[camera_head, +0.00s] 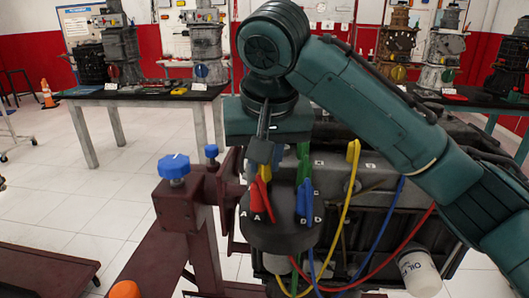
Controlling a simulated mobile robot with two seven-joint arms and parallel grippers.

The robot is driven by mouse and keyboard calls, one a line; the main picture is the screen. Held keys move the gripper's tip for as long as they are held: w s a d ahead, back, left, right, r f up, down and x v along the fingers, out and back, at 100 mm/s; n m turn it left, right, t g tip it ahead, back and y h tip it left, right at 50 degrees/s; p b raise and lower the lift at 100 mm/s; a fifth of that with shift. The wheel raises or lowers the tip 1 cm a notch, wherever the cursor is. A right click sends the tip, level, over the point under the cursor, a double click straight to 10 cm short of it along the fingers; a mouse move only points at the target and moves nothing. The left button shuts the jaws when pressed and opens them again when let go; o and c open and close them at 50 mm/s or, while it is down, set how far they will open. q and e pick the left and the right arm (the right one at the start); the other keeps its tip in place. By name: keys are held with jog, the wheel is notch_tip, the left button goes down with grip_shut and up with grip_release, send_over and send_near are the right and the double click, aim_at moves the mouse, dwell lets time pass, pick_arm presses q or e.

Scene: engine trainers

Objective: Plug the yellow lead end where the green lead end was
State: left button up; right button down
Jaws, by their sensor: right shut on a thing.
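My right gripper (264,156) reaches down from its wrist over the round dark cap (283,238). It is shut on a yellow lead end (266,173), which shows just under the fingers and is partly hidden. A red lead end (258,198) stands on the cap by the letter A, directly below and beside the yellow one. A blue lead end (305,200) stands by the letter D. A green lead end (304,158) shows behind the wrist, partly hidden; what it sits in is unclear. Another yellow end (353,152) stands upright on the engine. My left gripper is out of view.
The engine block (370,205) stands behind the cap, with yellow, blue and red cables looping in front. A white oil filter (418,272) is at lower right. A brown stand with a blue knob (174,167) is left of the cap. Benches with engines line the back.

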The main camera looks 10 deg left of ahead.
jog(key=shift+f, duration=0.25)
dwell(0.5)
jog(key=c, duration=1.2)
grip_release()
